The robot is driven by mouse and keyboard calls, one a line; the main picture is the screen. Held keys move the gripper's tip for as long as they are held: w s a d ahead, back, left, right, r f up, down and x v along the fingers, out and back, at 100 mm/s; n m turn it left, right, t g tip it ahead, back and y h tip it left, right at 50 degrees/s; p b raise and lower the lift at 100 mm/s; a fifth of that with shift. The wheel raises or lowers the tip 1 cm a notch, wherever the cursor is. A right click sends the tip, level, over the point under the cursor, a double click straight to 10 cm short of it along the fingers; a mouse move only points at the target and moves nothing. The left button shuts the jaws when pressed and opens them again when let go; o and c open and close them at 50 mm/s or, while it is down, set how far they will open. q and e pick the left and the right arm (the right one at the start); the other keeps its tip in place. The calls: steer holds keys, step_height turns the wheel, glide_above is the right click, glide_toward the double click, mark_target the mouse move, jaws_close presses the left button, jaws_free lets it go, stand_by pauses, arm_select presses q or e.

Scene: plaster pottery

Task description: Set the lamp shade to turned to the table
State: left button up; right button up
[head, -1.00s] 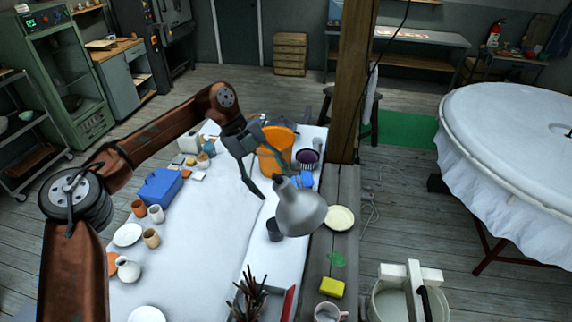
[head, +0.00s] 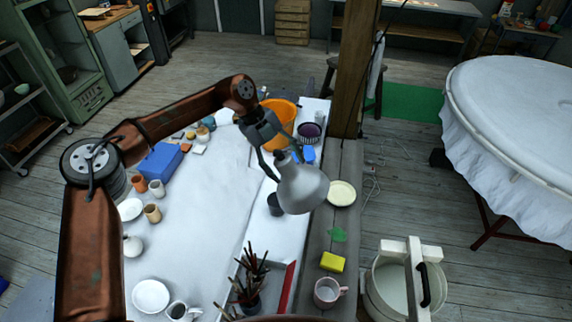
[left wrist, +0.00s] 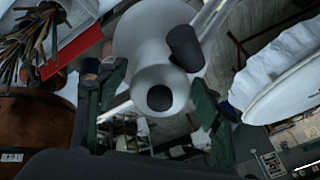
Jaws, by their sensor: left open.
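The grey metal lamp shade (head: 303,190) hangs over the right part of the white-covered table, its wide mouth facing down and to the right in the head view. My left gripper (head: 279,163) is open at the shade's narrow upper end. In the left wrist view, the pale shade (left wrist: 140,40) with its rounded end and a dark knob (left wrist: 186,48) shows between the two spread green fingers of my left gripper (left wrist: 158,88). I cannot tell whether a finger touches it. The lamp's arm is mostly hidden. My right gripper is not in view.
An orange bucket (head: 279,111) stands behind my left gripper. A jar of brushes (head: 250,285) is at the front, and a wooden post (head: 354,70) rises at the back right. A blue box (head: 161,161) and several cups stand left. The table's middle is clear.

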arm_select(q)
steer(key=shift+c, duration=0.7)
jaws_close()
